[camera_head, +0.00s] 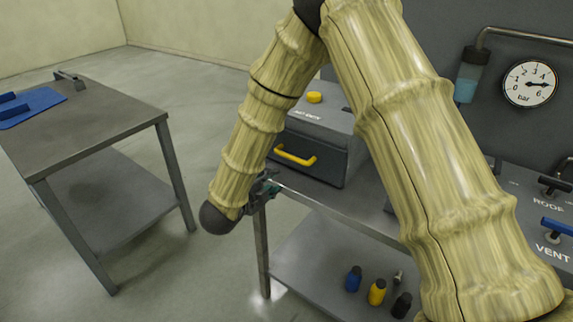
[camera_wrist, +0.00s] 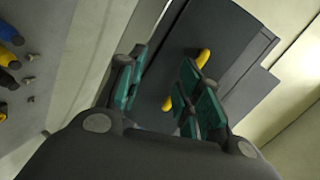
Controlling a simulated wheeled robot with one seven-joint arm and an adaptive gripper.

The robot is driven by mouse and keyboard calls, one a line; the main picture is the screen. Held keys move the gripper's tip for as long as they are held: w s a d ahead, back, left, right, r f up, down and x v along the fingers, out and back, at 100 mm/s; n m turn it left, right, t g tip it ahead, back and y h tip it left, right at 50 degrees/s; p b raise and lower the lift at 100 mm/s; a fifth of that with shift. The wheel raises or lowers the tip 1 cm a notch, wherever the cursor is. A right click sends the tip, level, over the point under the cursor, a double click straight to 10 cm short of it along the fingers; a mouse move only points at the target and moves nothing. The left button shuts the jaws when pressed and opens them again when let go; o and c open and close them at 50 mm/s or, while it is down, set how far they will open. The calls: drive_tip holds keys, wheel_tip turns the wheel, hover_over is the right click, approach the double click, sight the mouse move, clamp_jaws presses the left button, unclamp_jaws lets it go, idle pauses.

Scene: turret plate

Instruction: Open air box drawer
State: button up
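The dark grey air box (camera_head: 322,129) stands on the table's left end. Its drawer front (camera_head: 310,164) looks closed flush. It bears a yellow bar handle (camera_head: 296,157). My gripper (camera_head: 264,188) is just below and left of the drawer in the head view, by the table edge. In the wrist view the gripper (camera_wrist: 157,88) is open, with green-padded fingers apart and nothing between them. The yellow handle (camera_wrist: 203,58) also shows there, beyond the right finger, which hides its middle. The gripper appears apart from the handle.
The box has a yellow button (camera_head: 314,97) on top. My arm hides part of the bench. The lower shelf (camera_head: 310,278) holds a blue, a yellow and a black bottle. A second table (camera_head: 90,130) with a blue mat (camera_head: 38,103) stands at left; floor between is clear.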

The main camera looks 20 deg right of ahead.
sight(285, 156)
wheel_tip(285, 156, up, 6)
drive_tip(key=a+m+g+h, duration=0.1)
drive_tip(key=m+h, duration=0.1)
drive_tip(key=m, duration=0.2)
drive_tip(key=p+x, duration=0.1)
drive_tip(key=x, duration=0.9)
drive_tip(key=shift+w+d+f+p, duration=0.15)
drive_tip(key=shift+w+f+p, duration=0.1)
drive_tip(key=shift+w+p, duration=0.1)
clamp_jaws()
